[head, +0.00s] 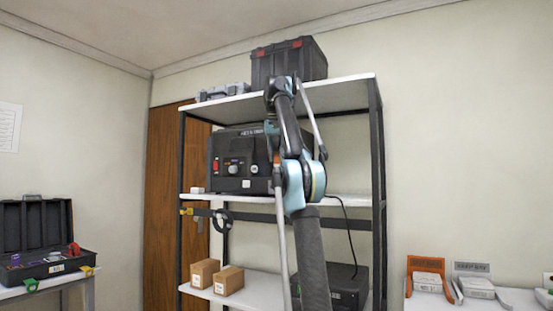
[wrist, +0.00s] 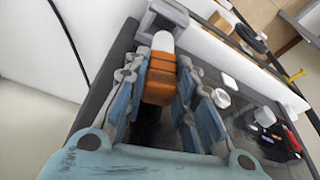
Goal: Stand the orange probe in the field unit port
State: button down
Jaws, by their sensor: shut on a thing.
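The orange probe (wrist: 159,82) is between the fingers of my gripper (wrist: 158,92) in the wrist view, with its pale rounded end pointing away from the wrist. In the head view a small orange part of the probe (head: 276,158) shows beside my gripper (head: 272,138). My gripper is shut on it. The black field unit (head: 228,147) stands on the middle shelf, and my gripper is in front of its right part. Its dark panel with knobs (wrist: 243,122) lies beyond the fingers in the wrist view. I cannot make out the port; my arm and gripper hide part of the unit.
The shelf rack (head: 377,150) has dark posts close to my arm. A black crate (head: 289,61) sits on the top shelf. A black cable (head: 346,219) hangs at right. Two cardboard boxes (head: 204,273) stand on the low shelf. An open black case (head: 38,265) is at left.

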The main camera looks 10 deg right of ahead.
aim_at(277, 160)
jog(key=shift+s+x, duration=0.2)
jog(key=shift+x, duration=0.6)
jog(key=shift+s+x, duration=0.2)
jog(key=shift+x, duration=0.6)
jog(key=shift+s+x, duration=0.2)
jog(key=shift+x, duration=0.65)
jog(key=shift+f, duration=0.4)
jog(key=shift+s, duration=0.2)
jog(key=shift+f, duration=0.5)
jog(key=c, duration=1.6)
grip_release()
jog(key=s+f+n, duration=0.1)
jog(key=s+f, duration=1.3)
jog(key=f, duration=0.5)
jog(key=s+f+n, duration=0.1)
jog(key=s+f, duration=1.4)
jog(key=f, duration=0.3)
jog(key=s+f+n+y, duration=0.1)
jog(key=s+f+n, duration=0.1)
jog(key=s+f, duration=1.2)
notch_tip(277, 160, down, 6)
jog(key=shift+s+d+r+g, duration=0.2)
jog(key=shift+s+g, duration=0.1)
jog(key=shift+s, duration=0.1)
